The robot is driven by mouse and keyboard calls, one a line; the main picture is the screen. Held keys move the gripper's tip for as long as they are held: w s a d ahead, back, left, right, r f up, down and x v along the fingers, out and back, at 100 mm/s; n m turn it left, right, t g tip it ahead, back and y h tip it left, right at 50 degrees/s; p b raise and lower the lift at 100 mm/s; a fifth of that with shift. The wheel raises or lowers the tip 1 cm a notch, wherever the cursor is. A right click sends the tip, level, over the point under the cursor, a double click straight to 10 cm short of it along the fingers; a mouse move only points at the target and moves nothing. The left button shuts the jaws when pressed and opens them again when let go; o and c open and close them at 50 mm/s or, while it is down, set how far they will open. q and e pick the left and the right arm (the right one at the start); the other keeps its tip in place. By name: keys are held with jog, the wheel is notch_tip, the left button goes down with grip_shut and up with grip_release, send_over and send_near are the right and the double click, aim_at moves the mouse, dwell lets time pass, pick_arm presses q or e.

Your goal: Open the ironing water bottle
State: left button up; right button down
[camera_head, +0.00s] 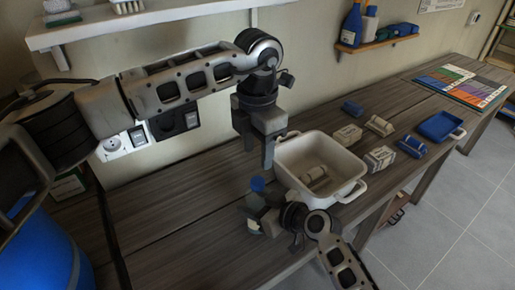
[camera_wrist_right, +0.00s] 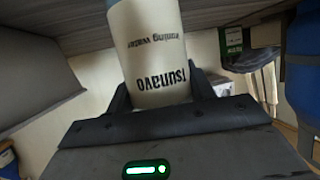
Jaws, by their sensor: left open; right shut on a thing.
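The ironing water bottle (camera_wrist_right: 150,50) is white with dark lettering, upside down in the right wrist view. In the head view its blue cap (camera_head: 257,184) shows on top and its pale body (camera_head: 252,225) is partly hidden by my right gripper. My right gripper (camera_head: 255,208) is shut on the bottle's body, with a finger on each side in the right wrist view (camera_wrist_right: 160,95). The bottle looks about upright. My left gripper (camera_head: 268,160) is open and points down, a little above the cap and apart from it. The gap between its fingers is hard to see.
Several small packs and a blue tray (camera_head: 440,127) lie further right. A wall shelf (camera_head: 150,17) is above my left arm. The left bench top is clear.

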aim_at(257, 181)
pick_arm(q)
jog(key=m, duration=0.7)
jog(key=shift+m, duration=0.4)
jog(key=m, duration=1.4)
jog(key=shift+m, duration=0.3)
jog(key=m, duration=0.8)
jog(key=shift+m, duration=0.6)
jog(key=shift+f, duration=0.3)
notch_tip(257, 181, down, 7)
jog(key=shift+f, duration=0.2)
